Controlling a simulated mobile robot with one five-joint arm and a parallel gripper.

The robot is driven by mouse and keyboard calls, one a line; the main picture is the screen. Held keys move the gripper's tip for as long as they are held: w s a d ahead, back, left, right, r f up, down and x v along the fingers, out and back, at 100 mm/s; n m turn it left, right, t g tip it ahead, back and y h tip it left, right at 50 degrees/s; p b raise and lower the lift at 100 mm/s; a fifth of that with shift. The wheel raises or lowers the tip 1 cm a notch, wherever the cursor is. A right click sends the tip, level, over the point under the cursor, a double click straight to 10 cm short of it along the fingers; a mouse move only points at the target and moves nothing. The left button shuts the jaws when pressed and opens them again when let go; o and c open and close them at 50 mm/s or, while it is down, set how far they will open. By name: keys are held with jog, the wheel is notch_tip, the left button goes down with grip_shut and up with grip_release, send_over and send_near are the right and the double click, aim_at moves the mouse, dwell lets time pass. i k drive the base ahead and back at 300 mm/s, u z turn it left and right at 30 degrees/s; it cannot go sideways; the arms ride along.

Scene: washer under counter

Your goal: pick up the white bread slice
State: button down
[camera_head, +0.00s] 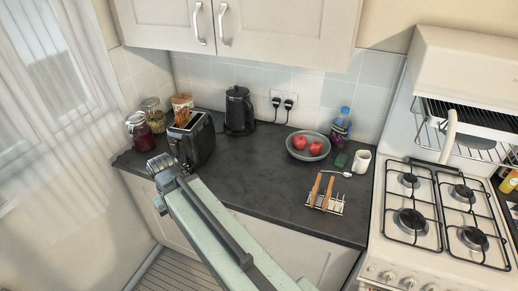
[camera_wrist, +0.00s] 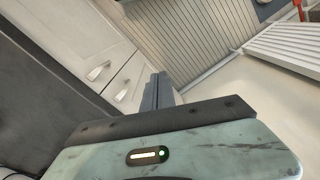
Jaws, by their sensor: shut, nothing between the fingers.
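Two upright bread slices (camera_head: 321,190), seen edge-on with tan-brown edges, stand in a white wire rack (camera_head: 337,207) on the dark counter. I cannot tell which of them is the white bread slice. My gripper (camera_head: 158,164) is at the left end of my pale green arm, in front of the black toaster (camera_head: 201,140) and well left of the rack. In the wrist view my gripper (camera_wrist: 158,88) shows its grey fingers close together, shut and empty. No bread shows in the wrist view.
A bowl (camera_head: 291,147) with red apples, a bottle (camera_head: 340,125), a white mug (camera_head: 361,161) and a spoon are behind the rack. A kettle (camera_head: 239,110) and jars (camera_head: 140,131) stand left. The stove (camera_head: 430,225) is right. The middle counter is clear.

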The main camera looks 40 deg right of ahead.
aim_at(180, 118)
jog(key=k, duration=0.65)
jog(key=u, duration=0.25)
jog(key=i, duration=1)
jog(key=u, duration=1.3)
jog(key=i, duration=0.45)
jog(key=z, duration=0.15)
